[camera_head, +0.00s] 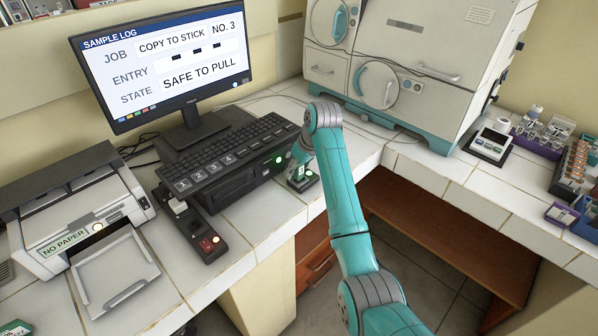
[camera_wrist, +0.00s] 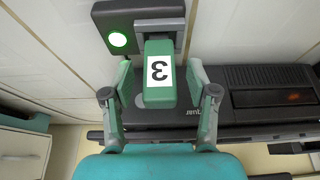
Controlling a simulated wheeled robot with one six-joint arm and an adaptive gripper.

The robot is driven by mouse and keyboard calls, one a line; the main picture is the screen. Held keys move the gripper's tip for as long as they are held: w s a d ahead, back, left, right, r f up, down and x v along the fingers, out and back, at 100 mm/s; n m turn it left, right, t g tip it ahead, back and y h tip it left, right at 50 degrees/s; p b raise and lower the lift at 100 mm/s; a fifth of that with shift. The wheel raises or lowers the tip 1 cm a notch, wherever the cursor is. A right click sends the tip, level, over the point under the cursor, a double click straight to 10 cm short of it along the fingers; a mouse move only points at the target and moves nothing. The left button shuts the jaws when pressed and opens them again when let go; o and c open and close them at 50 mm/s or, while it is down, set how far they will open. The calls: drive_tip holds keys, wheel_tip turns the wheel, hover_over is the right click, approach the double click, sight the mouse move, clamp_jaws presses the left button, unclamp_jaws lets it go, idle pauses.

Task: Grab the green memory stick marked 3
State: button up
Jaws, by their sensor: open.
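The green memory stick (camera_wrist: 159,92) with a white label marked 3 sits in the middle of the wrist view. Its far end meets a metal plug part at a dark port block (camera_wrist: 120,18); a green light (camera_wrist: 117,39) glows beside it. My gripper (camera_wrist: 160,74) is open, with one finger on each side of the stick. In the head view my gripper (camera_head: 302,162) is low at the counter edge, right of the keyboard, and mostly hides the stick.
The monitor (camera_head: 165,62) reads "COPY TO STICK NO. 3" and "SAFE TO PULL". A black keyboard unit (camera_head: 228,152) with numbered keys stands left of my gripper. A printer (camera_head: 75,215) reads "NO PAPER".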

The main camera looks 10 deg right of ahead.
drive_tip(key=shift+w+a+f, duration=0.1)
drive_tip(key=shift+w+f, duration=0.05)
drive_tip(key=shift+f, duration=0.25)
drive_tip(key=c, duration=1.1)
drive_tip(key=shift+o, duration=0.2)
